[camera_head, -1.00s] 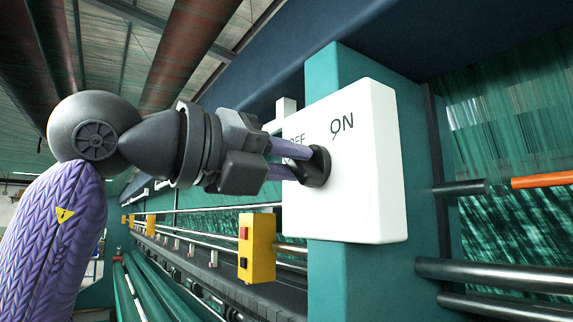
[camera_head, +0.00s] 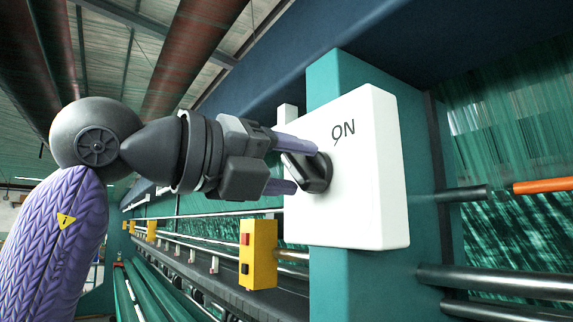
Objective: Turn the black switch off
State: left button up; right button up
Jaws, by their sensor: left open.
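The black switch (camera_head: 318,174) is a rotary knob on a white box (camera_head: 372,200) fixed to a teal post. "ON" is printed to the upper right of the knob; the OFF label is hidden behind my gripper. My left gripper (camera_head: 304,168) comes in from the left with its purple fingers apart, one above and one below the knob. Whether the fingers touch the knob I cannot tell. The knob's handle slants from upper left to lower right. My right gripper is not in view.
A yellow box (camera_head: 259,255) with a red and a black button hangs on the machine, below and left of the white box. Metal rails (camera_head: 480,276) run at the right. A dark blue beam (camera_head: 420,35) crosses above.

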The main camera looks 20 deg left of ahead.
pick_arm(q)
jog(key=shift+s+a, duration=0.3)
jog(key=b+v, duration=0.2)
jog(key=v, duration=0.7)
jog(key=shift+b, duration=0.3)
